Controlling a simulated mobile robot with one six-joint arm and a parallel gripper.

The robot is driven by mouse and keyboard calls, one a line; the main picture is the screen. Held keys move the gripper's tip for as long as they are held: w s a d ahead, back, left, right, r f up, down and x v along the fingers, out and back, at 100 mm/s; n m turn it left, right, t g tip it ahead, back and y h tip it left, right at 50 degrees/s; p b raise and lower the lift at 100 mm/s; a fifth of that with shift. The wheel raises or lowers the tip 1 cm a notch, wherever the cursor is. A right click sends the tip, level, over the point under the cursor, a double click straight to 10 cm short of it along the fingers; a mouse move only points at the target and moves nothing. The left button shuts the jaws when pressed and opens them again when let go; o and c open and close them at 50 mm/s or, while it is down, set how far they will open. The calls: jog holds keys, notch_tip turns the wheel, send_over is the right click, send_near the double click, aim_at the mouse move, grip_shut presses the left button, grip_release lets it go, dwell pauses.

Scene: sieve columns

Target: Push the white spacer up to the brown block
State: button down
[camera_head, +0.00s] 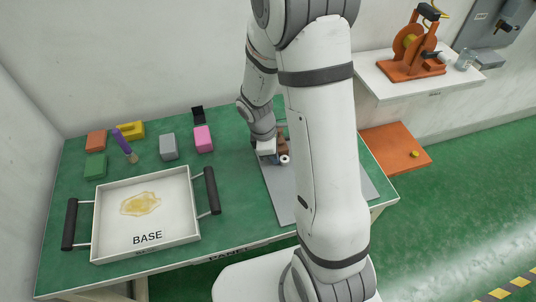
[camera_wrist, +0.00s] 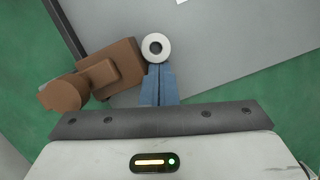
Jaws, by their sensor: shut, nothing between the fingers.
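The white spacer (camera_wrist: 156,47) is a short ring with a dark hole, standing on a grey plate (camera_wrist: 230,45). The brown block (camera_wrist: 117,68) lies just left of it in the wrist view, with a rounded brown part on its left. The spacer's left edge looks to be touching or almost touching the block's right side. My gripper (camera_wrist: 159,72) is shut and empty, its blue fingertips right at the spacer's near edge. In the head view the spacer (camera_head: 284,159) and the block (camera_head: 282,147) show beside my gripper, partly hidden by my arm.
A white tray marked BASE (camera_head: 148,240) with dark handles stands at the left of the green table. Behind it are several coloured blocks, including a pink one (camera_head: 203,139), and a purple-handled brush (camera_head: 124,143). A dark edge borders the grey plate's left side in the wrist view.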

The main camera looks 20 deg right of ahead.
dwell(0.3)
jog(key=shift+a, duration=0.2)
jog(key=a, duration=0.1)
jog(key=w+a+r, duration=0.1)
jog(key=a, duration=0.1)
jog(key=shift+w+a+r, duration=0.2)
jog(key=shift+w+a, duration=0.1)
jog(key=s+p+v, duration=0.1)
jog(key=v, duration=0.8)
jog(key=s+d+r+m+t+y+p, duration=0.1)
jog(key=s+d+r+m+t+y, duration=0.1)
jog(key=s+r+m, duration=1.1)
jog(key=shift+s+d+m+t+y, duration=0.3)
jog(key=shift+s+d+m+t, duration=0.35)
jog(key=shift+d, duration=0.25)
jog(key=shift+r, duration=0.1)
